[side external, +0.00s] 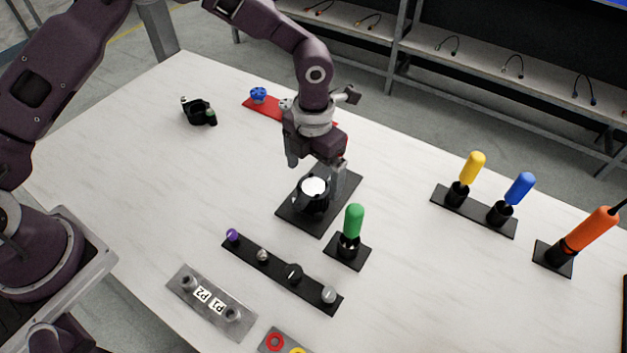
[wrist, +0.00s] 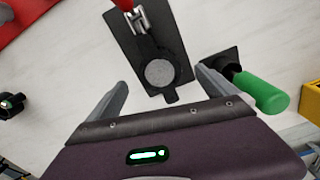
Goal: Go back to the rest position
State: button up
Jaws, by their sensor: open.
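My gripper (side external: 315,171) is open over the black par can (side external: 313,201), which has a pale round face. The can stands on a dark plate (side external: 346,188) near the middle of the table. In the wrist view, my gripper's two fingertips (wrist: 161,78) are wide apart with nothing between them touching. The can's grey round face (wrist: 160,73) lies between and just beyond them, on the dark plate (wrist: 127,38). Whether the fingers are level with the can or above it is hard to tell.
A green-handled tool (side external: 353,221) stands close to the can. Yellow (side external: 473,167), blue (side external: 519,187) and orange (side external: 590,229) tools stand at the right. A strip of small parts (side external: 277,272) and a grey P1/P2 plate (side external: 211,303) lie in front. The table's left is largely clear.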

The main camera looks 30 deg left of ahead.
jog(key=s+a+r+n+t+y, duration=0.1)
jog(key=s+a+r+n, duration=0.2)
jog(key=r+n, duration=0.3)
jog(key=s+a+r+n+t, duration=0.1)
jog(key=s+a+r+n, duration=0.1)
jog(key=a+r+n, duration=0.35)
jog(key=s+a+r+n+y, duration=0.1)
jog(key=s+a+r+n, duration=0.2)
jog(key=r, duration=0.5)
jog(key=s+a+r+n+t+h, duration=0.1)
jog(key=s+a+r+n, duration=0.1)
jog(key=s+n, duration=0.7)
jog(key=s+a+r+n+t+h, duration=0.1)
jog(key=s+r+n+t, duration=0.1)
jog(key=s+r+n, duration=0.3)
jog(key=s+n, duration=0.4)
jog(key=n, duration=0.5)
jog(key=shift+s+a+n+t, duration=0.15)
jog(key=shift+a+n+t, duration=0.15)
jog(key=shift+a+n, duration=0.1)
